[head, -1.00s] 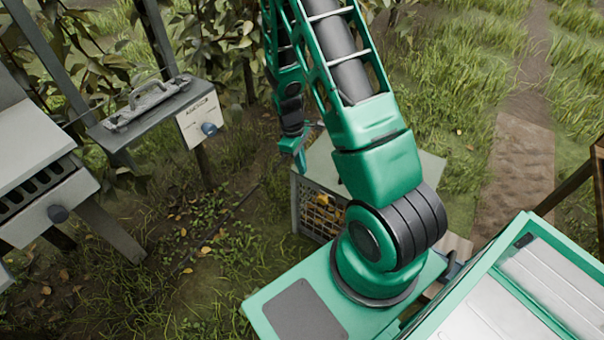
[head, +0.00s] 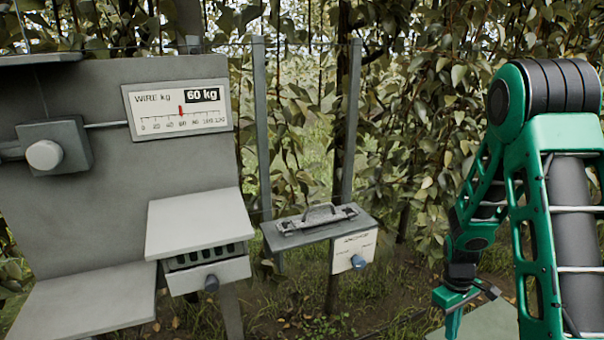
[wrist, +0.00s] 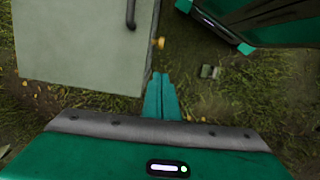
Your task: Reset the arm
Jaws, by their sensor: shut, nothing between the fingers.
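My gripper (head: 456,306) hangs at the lower right of the head view, fingers pointing down, at the end of my green arm. In the wrist view its two teal fingers (wrist: 161,98) lie side by side, shut with nothing between them. Below it in the wrist view is a pale grey-green box top (wrist: 80,60) with a dark handle (wrist: 131,14). The fingertips show just beside the box's right edge; I cannot tell the height between them.
A grey panel with a wire gauge (head: 180,108) reading 60 kg and a round knob (head: 44,155) stands left. A metal clamp-like tool (head: 317,217) lies on a small shelf. A drawer unit (head: 205,270) is left of it. Leafy branches fill the back. A small object (wrist: 210,71) lies on the grass.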

